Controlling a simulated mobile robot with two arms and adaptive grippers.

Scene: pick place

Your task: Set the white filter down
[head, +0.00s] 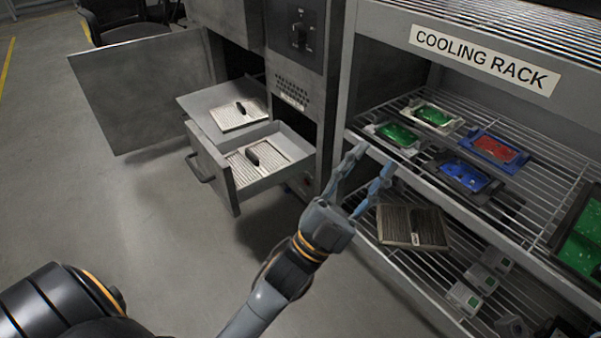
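Two pale, pleated filters with black handles lie in pulled-out metal drawers at the centre left of the head view. One filter (232,119) is in the upper drawer and one filter (279,150) is in the lower drawer. A darker brownish pleated filter (430,226) lies on the lower shelf of the cooling rack. My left gripper (369,160) is at the rack's left front edge, right of the drawers. Its two fingers are spread with nothing visible between them. My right gripper is not in view.
The cooling rack's upper wire shelf holds green, red and blue trays (465,174). Small pale boxes (464,298) sit on its lower shelf. The lower drawer (229,189) juts out over the floor, and a cabinet door (140,90) stands open. The floor (110,215) at left is clear.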

